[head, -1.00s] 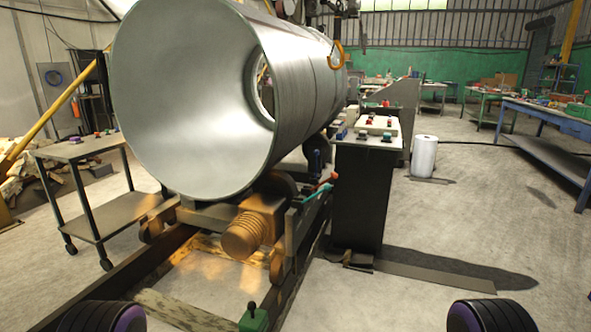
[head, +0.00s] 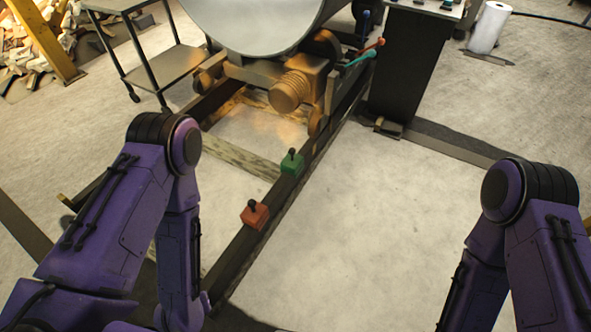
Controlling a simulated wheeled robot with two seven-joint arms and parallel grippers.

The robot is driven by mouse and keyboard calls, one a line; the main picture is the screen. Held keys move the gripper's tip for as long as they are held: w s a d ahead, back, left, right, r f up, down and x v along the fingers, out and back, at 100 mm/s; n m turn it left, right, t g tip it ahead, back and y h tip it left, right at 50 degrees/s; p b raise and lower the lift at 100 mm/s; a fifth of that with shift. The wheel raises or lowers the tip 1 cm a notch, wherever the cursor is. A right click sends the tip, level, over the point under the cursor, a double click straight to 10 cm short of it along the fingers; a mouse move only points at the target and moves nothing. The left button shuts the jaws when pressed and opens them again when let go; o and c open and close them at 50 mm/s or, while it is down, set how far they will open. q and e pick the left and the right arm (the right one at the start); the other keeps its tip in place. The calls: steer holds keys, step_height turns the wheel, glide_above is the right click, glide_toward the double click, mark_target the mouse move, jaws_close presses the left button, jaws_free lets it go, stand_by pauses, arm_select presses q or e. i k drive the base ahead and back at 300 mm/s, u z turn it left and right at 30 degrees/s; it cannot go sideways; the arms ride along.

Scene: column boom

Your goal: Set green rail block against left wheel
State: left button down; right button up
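The green rail block (head: 291,165), with a dark knob on top, sits on the dark right-hand rail (head: 262,207) in the middle of the head view. A similar red block (head: 255,215) sits on the same rail, nearer to me. The orange-brown roller carriage (head: 261,75) stands on the rails farther off, under the big metal cylinder (head: 250,22). Its left wheel (head: 201,82) is at the left rail, and a right wheel (head: 315,119) is at the right rail, beyond the green block with a gap. My arms show at both sides, but neither gripper is in view.
A black cart (head: 165,66) stands at the upper left. A dark cabinet (head: 408,65) stands right of the carriage, with a white roll (head: 490,28) farther right. A wooden beam (head: 238,156) lies across between the rails. The floor right of the rail is mostly clear.

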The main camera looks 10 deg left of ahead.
mark_target(293, 164)
steer(key=z, duration=0.85)
steer(key=i, duration=1)
steer(key=u, duration=0.6)
steer(key=i, duration=0.5)
steer(key=u, duration=0.4)
